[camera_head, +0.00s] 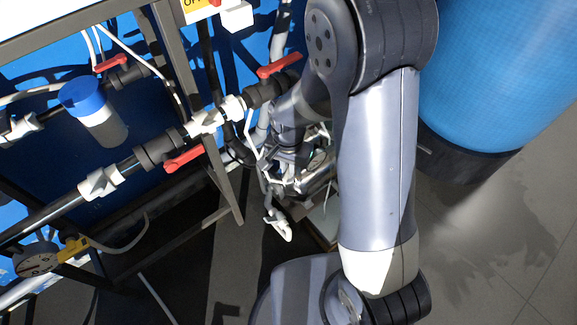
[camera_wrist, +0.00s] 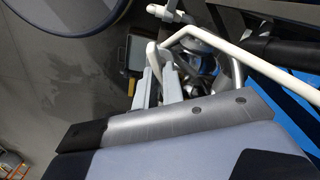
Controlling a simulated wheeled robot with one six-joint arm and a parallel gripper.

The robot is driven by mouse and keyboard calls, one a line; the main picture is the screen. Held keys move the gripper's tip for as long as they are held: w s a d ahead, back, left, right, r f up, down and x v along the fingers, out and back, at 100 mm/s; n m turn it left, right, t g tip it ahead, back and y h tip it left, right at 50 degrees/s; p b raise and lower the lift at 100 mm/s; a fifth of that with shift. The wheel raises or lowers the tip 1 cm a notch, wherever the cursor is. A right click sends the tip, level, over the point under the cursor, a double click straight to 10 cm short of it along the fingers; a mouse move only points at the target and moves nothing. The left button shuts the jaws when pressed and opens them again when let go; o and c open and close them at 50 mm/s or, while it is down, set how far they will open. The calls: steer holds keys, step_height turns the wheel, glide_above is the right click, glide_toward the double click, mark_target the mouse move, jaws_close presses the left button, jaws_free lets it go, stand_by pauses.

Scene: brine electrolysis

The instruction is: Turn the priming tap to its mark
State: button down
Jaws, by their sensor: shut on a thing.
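My gripper (camera_wrist: 159,84) shows in the wrist view as two pale fingers close together. They are shut on a pale, rounded lever (camera_wrist: 153,54), which looks like the handle of the priming tap. In the head view my gripper (camera_head: 299,178) is low beside the pipe frame, partly hidden behind my arm. A pale handle-like piece (camera_head: 279,225) hangs just below it. The tap's body and its mark cannot be made out in either view.
Red-handled valves (camera_head: 280,66) (camera_head: 183,160) (camera_head: 110,64) sit on pipes in the grey frame (camera_head: 190,85). A blue-capped canister (camera_head: 95,110) and a gauge (camera_head: 37,259) are at left. A large blue tank (camera_head: 490,70) stands at right. A white bent tube (camera_wrist: 240,62) passes near my fingers.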

steer(key=m, duration=0.5)
steer(key=shift+m, duration=0.4)
stand_by(0.4)
steer(key=c, duration=1.5)
jaws_free()
step_height(320, 180, up, 11)
steer(key=shift+f+p, duration=0.1)
steer(key=shift+p, duration=0.6)
